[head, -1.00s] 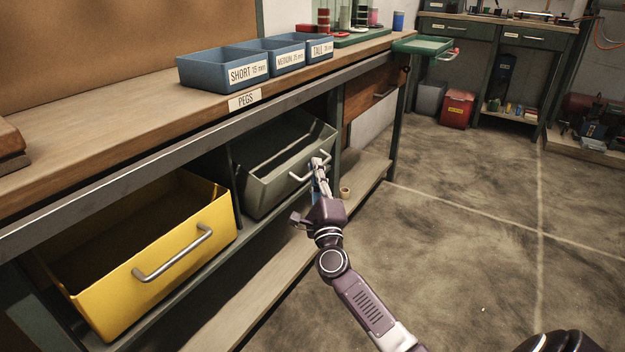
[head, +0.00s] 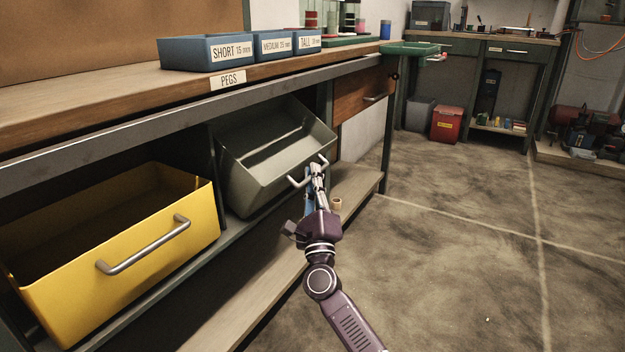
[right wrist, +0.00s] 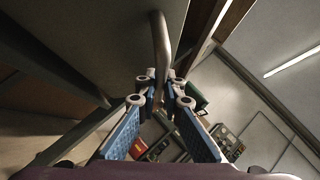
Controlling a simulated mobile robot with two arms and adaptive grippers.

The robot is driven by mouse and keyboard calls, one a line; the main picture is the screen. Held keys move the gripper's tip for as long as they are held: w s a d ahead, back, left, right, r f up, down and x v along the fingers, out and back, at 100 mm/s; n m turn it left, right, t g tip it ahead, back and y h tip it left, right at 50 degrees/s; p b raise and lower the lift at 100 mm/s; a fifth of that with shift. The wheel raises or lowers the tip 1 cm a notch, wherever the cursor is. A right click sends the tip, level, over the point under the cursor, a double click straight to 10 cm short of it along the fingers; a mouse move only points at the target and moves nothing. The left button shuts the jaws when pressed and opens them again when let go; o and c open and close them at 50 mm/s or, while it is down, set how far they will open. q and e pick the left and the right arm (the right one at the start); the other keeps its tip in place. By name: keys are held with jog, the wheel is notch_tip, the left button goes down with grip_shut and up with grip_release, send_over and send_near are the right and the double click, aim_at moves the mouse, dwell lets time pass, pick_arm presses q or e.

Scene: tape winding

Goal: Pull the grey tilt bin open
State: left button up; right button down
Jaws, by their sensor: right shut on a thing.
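The grey tilt bin (head: 262,178) hangs under the workbench, tipped forward, with its empty-looking inside showing. Its metal bar handle (head: 297,183) is on the front face. My right gripper (head: 316,172) is shut on this handle. In the right wrist view the handle (right wrist: 160,45) runs down between the blue-padded fingers of my right gripper (right wrist: 160,92), and the bin's front (right wrist: 100,35) fills the upper left. My left gripper is not in view.
A yellow bin (head: 130,255) with a bar handle stands tilted open to the left. Blue peg trays (head: 205,54) sit on the bench top (head: 120,95). A lower shelf (head: 355,195) runs below the bins, with a small tan ring (head: 336,204) on it. Open floor lies to the right.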

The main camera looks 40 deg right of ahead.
jog(key=c, duration=2.1)
grip_release()
jog(key=v, duration=1.2)
